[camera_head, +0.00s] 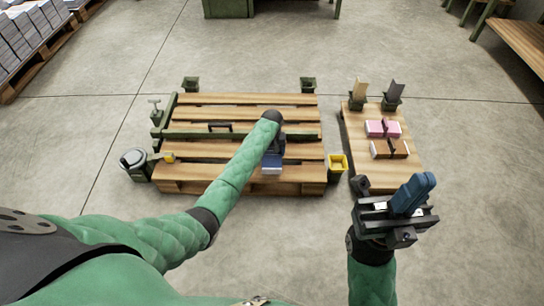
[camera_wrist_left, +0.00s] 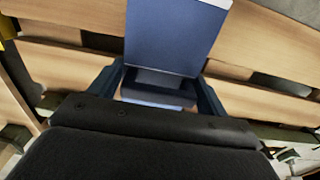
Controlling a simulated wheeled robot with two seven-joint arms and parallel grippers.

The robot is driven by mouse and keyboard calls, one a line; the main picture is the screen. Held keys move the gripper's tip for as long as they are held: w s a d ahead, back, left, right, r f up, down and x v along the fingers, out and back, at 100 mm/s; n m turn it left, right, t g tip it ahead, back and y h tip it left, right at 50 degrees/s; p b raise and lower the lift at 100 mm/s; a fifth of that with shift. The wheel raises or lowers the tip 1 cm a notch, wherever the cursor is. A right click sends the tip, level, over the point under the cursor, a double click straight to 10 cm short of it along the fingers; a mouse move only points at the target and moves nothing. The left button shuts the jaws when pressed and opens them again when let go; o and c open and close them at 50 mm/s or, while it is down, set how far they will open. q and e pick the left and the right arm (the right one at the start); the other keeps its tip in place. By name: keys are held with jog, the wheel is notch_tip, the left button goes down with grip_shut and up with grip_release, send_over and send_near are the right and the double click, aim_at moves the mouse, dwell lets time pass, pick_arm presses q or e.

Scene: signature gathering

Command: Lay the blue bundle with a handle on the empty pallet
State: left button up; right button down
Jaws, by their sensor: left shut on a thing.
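The blue bundle (camera_head: 272,163) is at the right half of the large wooden pallet (camera_head: 240,180) in the head view. In the left wrist view the blue bundle (camera_wrist_left: 172,38) stretches away from the gripper, with a pale end. My left gripper (camera_wrist_left: 160,88) has its dark blue fingers on both sides of the bundle's near part, shut on it. Pallet boards show behind it; I cannot tell whether it touches them.
A smaller pallet (camera_head: 360,150) at the right holds a pink bundle (camera_head: 376,128) and an orange-brown bundle (camera_head: 384,149). A round-topped device (camera_head: 135,160) stands left.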

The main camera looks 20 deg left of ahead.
aim_at(272, 153)
pick_arm(q)
notch_tip(272, 153, down, 3)
jog(key=shift+r+b, duration=0.15)
jog(key=shift+b, duration=0.25)
jog(key=o, duration=1)
jog(key=shift+f, duration=0.2)
jog(key=shift+o, duration=0.9)
